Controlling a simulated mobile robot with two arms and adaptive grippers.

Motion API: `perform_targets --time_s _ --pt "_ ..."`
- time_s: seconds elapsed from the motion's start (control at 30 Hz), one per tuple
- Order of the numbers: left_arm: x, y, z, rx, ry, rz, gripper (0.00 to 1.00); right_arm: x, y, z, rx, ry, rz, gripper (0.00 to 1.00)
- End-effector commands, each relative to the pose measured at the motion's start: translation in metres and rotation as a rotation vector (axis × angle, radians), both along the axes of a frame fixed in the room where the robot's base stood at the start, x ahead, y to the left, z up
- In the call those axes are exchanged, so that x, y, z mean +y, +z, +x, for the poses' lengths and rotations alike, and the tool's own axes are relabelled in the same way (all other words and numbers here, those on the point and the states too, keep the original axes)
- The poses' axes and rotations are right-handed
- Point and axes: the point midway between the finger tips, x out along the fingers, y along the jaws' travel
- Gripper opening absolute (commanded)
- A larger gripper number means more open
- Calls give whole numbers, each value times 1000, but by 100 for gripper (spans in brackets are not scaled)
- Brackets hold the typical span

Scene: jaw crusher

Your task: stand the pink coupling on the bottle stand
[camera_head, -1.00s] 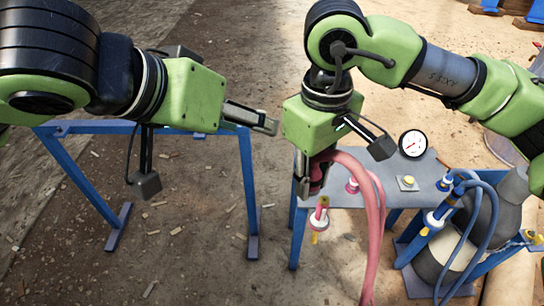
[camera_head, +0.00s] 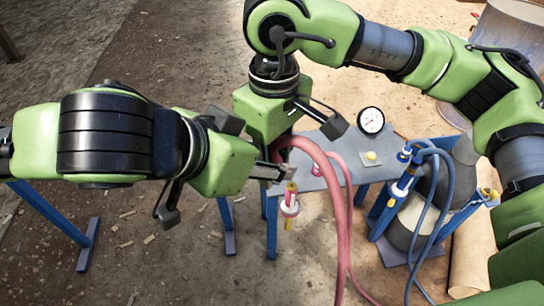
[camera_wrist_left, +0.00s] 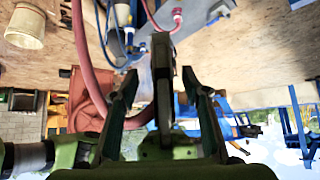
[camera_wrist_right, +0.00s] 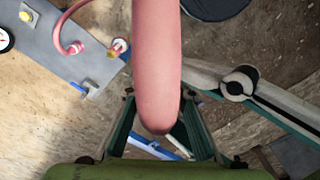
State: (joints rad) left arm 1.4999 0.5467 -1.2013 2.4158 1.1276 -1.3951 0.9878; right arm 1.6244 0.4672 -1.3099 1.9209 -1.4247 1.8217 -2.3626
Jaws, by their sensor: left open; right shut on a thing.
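My right gripper (camera_head: 278,152) is shut on the pink coupling, at the end of a thick pink hose (camera_head: 338,195). The coupling itself is mostly hidden by the grippers and hose. In the right wrist view the hose (camera_wrist_right: 157,60) hangs across the fingers. My left gripper (camera_head: 274,171) is open, its fingertips close beside the right gripper and the hose; touching or apart, I cannot tell. In the left wrist view a dark bar (camera_wrist_left: 162,90) shows between its fingers.
A grey table (camera_head: 345,160) carries a gauge (camera_head: 371,120) and a yellow button (camera_head: 371,155). A fitting with a white flange (camera_head: 290,208) is at its near left corner. Blue hoses (camera_head: 450,190) loop beside the bottle.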

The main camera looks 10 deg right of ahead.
Motion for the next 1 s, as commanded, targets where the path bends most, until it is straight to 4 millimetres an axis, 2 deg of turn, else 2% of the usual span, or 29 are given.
perform_targets --time_s 0.2,0.53,0.57,0.7,0.73,0.8,0.83,0.87,0.9,1.0 --pt "-12 -15 10 0 0 0 43 0 0 0 0 0 0 0" --pt "-13 -18 12 -1 1 0 43 0 0 0 0 0 0 0" --pt "-13 -18 12 -1 1 0 40 0 0 0 0 0 0 0" --pt "-14 -17 12 -1 0 -1 4 0 0 0 -1 0 1 0" --pt "-14 -17 11 0 -1 -1 0 0 0 0 -1 0 1 0" --pt "-14 -17 11 0 -1 -2 0 0 0 0 -2 0 1 0" --pt "-14 -17 11 -1 -2 -2 0 1 0 0 -2 -1 2 30" --pt "-14 -17 11 -1 -2 -2 0 1 0 0 -2 -1 2 38" --pt "-14 -17 11 -1 -2 -2 0 1 0 0 -2 -1 1 42" --pt "-14 -17 11 -1 -1 -2 0 0 0 0 -2 0 1 42"
